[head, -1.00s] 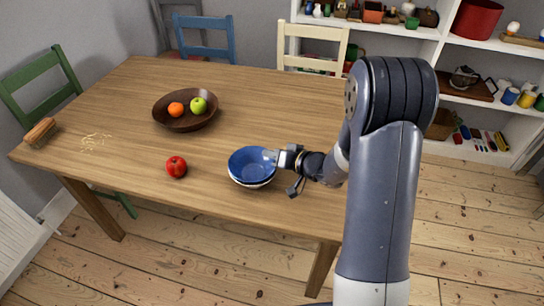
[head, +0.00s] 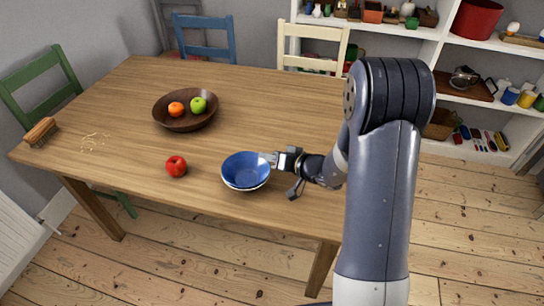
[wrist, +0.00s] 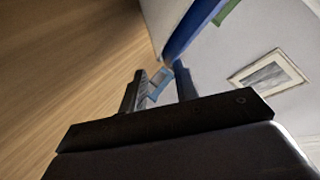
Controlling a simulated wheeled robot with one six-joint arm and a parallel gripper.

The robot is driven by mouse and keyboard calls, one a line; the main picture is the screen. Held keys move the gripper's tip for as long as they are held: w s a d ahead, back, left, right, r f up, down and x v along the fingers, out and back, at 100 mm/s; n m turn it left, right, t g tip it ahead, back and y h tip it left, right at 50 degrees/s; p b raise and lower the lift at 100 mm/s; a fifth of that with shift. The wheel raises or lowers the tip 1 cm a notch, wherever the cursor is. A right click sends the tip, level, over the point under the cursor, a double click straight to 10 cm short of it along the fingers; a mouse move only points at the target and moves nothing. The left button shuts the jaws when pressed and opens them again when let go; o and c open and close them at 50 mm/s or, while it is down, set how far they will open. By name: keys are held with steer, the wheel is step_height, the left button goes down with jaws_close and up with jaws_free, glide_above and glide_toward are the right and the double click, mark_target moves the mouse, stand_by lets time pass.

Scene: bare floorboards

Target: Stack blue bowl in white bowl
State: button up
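The blue bowl (head: 245,168) sits in the white bowl (head: 245,189) near the table's front edge. Only a thin pale band of the white bowl shows beneath the blue one. My gripper (head: 268,158) is at the right rim of the blue bowl, coming in from the right. In the wrist view my gripper (wrist: 166,80) has its two fingers apart, with a gap between them. A blue strip (wrist: 192,28) runs past the fingertips there, probably the blue bowl's edge. Whether a finger touches the rim I cannot tell.
A red apple (head: 176,166) lies left of the bowls. A brown bowl (head: 186,118) with an orange and a green apple stands farther back. A brush (head: 41,131) lies at the table's left edge. The table's back right is clear.

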steer(key=b+v, duration=0.1)
steer(key=v, duration=1.1)
steer(key=shift+b, duration=0.3)
steer(key=p+x, duration=0.1)
steer(key=x, duration=1.1)
steer(key=shift+w+a+r+p, duration=0.1)
steer(key=shift+r+p, duration=0.05)
steer(key=shift+p, duration=0.25)
step_height(320, 180, up, 2)
steer(key=shift+r, duration=0.95)
